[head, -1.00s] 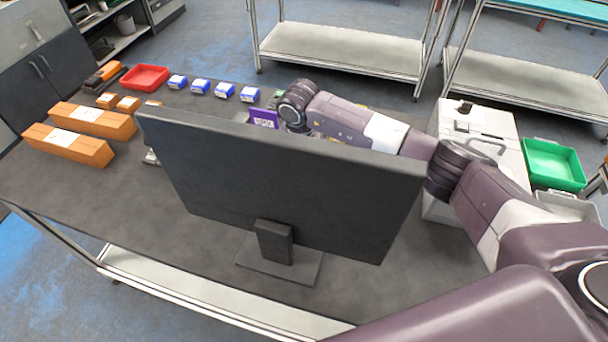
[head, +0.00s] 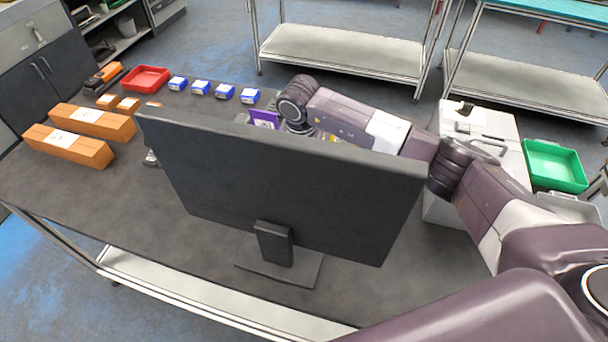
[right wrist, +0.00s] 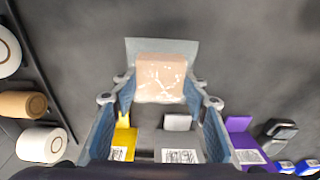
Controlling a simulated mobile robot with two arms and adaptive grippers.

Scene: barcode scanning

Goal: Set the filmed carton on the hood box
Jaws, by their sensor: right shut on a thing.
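The filmed carton (right wrist: 160,78) is a pale pink block in clear, glossy film, with a translucent margin around it. In the right wrist view it sits between the fingertips of my right gripper (right wrist: 162,93), which is shut on it. Its height above the dark surface is hard to tell. In the head view the monitor hides the carton and these fingers. A large white box (head: 481,130) with a handle stands at the right; I cannot tell whether it is the hood box. My left gripper is out of view.
The monitor (head: 280,185) blocks the middle of the table. Orange cartons (head: 68,146), a red tray (head: 146,79) and several blue-white boxes (head: 201,87) lie left and behind. The right wrist view shows yellow (right wrist: 124,138) and purple (right wrist: 241,140) labelled things and white rolls (right wrist: 41,144).

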